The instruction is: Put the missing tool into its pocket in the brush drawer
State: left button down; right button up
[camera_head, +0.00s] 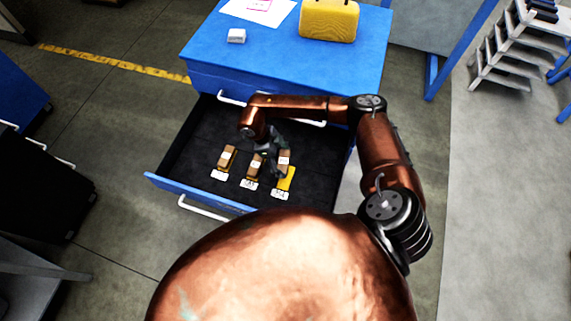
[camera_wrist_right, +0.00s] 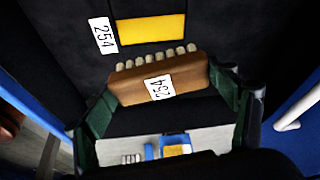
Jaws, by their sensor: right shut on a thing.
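A brown brush block (camera_wrist_right: 180,76) with pale bristles and a white label that seems to read 254 is held between the fingers of my right gripper (camera_wrist_right: 162,84). In the head view this brush (camera_head: 283,157) hangs over the open drawer, just behind and partly over a yellow pocket (camera_head: 288,178). The yellow pocket also shows in the wrist view (camera_wrist_right: 152,30), empty and apart from the brush, with a 254 label (camera_wrist_right: 102,35) beside it. The right gripper (camera_head: 272,151) is partly hidden by its wrist in the head view. My left gripper is not in view.
Two other brown brushes, left (camera_head: 228,156) and middle (camera_head: 253,168), sit in the dark drawer (camera_head: 190,150) with labels in front. The blue cabinet top (camera_head: 270,65) carries a yellow case (camera_head: 329,20), a small white block (camera_head: 236,36) and papers. Grey steps (camera_head: 510,50) stand at right.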

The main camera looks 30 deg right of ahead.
jog(key=shift+s+d+f+m+g+y, duration=0.15)
jog(key=shift+s+d+f+m+g, duration=0.1)
jog(key=shift+f+m, duration=0.35)
jog(key=shift+s+d+f+m+g+y, duration=0.15)
jog(key=shift+s+f+m, duration=0.1)
jog(key=shift+f+m, duration=0.3)
jog(key=shift+f+b, duration=2.25)
jog(key=shift+f, duration=1)
jog(key=shift+a+f, duration=0.1)
jog(key=shift+f, duration=0.2)
jog(key=shift+w+f+b, duration=0.1)
jog(key=shift+f+b, duration=0.35)
jog(key=shift+b, duration=0.2)
jog(key=o, duration=1.3)
jog(key=v, duration=1.2)
